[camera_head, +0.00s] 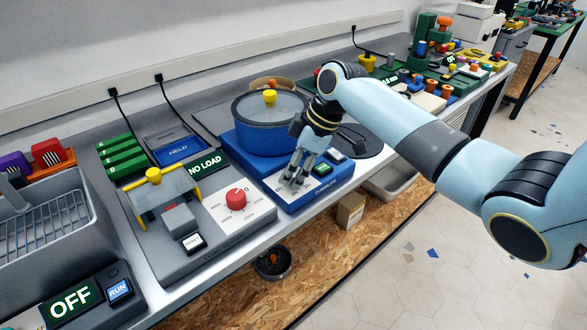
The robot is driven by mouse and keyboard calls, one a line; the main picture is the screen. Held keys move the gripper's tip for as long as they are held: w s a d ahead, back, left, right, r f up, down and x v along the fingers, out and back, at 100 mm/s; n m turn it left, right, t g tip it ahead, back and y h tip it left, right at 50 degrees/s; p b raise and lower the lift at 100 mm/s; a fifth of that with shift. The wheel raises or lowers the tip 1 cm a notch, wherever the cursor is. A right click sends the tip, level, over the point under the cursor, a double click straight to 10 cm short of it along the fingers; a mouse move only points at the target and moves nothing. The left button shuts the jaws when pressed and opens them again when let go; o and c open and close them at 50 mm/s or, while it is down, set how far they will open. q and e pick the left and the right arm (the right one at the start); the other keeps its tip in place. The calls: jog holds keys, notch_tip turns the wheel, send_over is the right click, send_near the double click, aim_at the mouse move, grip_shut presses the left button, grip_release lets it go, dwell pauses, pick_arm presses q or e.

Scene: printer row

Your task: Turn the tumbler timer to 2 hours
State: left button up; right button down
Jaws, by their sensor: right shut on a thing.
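The tumbler is a blue machine (240,152) with a round blue drum (262,138) under a clear lid with a yellow knob. Its front panel carries a small green display (322,169) and a pale dial plate at the left. My right gripper (292,184) points down over that dial plate, its fingers closed together at the timer's place. The timer knob is hidden by the fingers, so its setting cannot be read. My left gripper is not in view.
A grey basket unit (45,215) reads OFF. Racks of coloured parts crowd the bench at right. A cardboard box (351,211) sits below.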

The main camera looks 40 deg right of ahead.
jog(key=shift+r+m+p, duration=0.2)
jog(key=shift+m+p, duration=0.3)
jog(key=shift+p, duration=0.3)
jog(key=m+h+p, duration=0.1)
jog(key=m+p, duration=0.2)
jog(key=p, duration=0.1)
jog(key=m+t+h+p, duration=0.1)
jog(key=m+p, duration=0.2)
jog(key=p, duration=0.1)
jog(key=shift+a+r, duration=0.1)
jog(key=shift+a, duration=0.1)
jog(key=m+h+p, duration=0.1)
jog(key=m+p, duration=0.1)
jog(key=shift+m+t, duration=0.3)
jog(key=shift+m, duration=0.1)
jog(key=shift+f+m+h+p, duration=0.2)
jog(key=shift+m+h+p, duration=0.3)
jog(key=shift+m, duration=0.4)
jog(key=c, duration=1)
grip_release()
jog(key=shift+s, duration=0.1)
